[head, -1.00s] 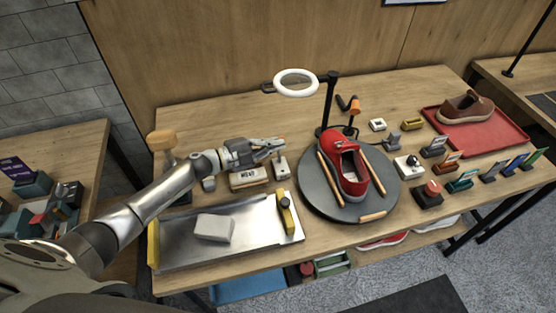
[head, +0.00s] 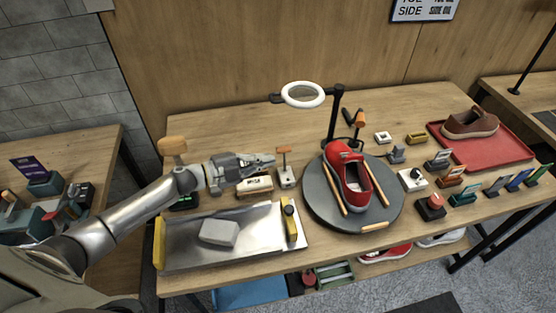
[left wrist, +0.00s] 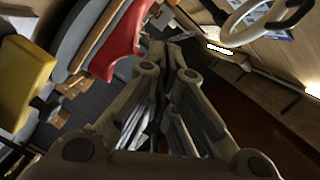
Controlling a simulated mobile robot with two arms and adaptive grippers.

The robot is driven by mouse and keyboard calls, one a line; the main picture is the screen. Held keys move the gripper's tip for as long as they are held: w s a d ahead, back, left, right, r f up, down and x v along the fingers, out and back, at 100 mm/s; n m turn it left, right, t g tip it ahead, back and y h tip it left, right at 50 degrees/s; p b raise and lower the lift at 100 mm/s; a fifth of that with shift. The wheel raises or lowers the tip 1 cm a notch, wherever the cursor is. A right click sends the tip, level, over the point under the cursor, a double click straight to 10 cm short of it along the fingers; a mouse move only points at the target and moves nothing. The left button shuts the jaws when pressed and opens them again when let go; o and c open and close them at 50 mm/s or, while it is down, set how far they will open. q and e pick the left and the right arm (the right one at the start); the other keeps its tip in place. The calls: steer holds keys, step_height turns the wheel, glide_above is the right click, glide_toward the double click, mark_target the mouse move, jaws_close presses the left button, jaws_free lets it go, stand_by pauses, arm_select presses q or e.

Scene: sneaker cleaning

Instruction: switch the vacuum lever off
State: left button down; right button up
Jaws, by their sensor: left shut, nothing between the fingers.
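A small pale switch box (head: 287,179) stands on the workbench left of the turntable. An upright lever with an orange crossbar handle (head: 284,150) rises from it. I cannot read a marking on it, so I cannot confirm it is the vacuum lever. My left gripper (head: 273,159) is shut and empty, its tips just left of the lever's stem at about handle height. Whether they touch it I cannot tell. In the left wrist view my closed fingers (left wrist: 165,46) fill the middle, and the lever cannot be made out. My right gripper is not in view.
A labelled pale block (head: 254,186) sits below the left gripper. A metal tray (head: 185,259) lies in front. The red sneaker (head: 352,182) is on the dark turntable (head: 318,213) to the right, under a ring lamp (head: 303,95). Small devices crowd the right side.

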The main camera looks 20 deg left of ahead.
arm_select(q)
steer(key=b+v, duration=0.1)
steer(key=v, duration=0.3)
steer(key=shift+s+r, duration=0.1)
steer(key=shift+s, duration=0.05)
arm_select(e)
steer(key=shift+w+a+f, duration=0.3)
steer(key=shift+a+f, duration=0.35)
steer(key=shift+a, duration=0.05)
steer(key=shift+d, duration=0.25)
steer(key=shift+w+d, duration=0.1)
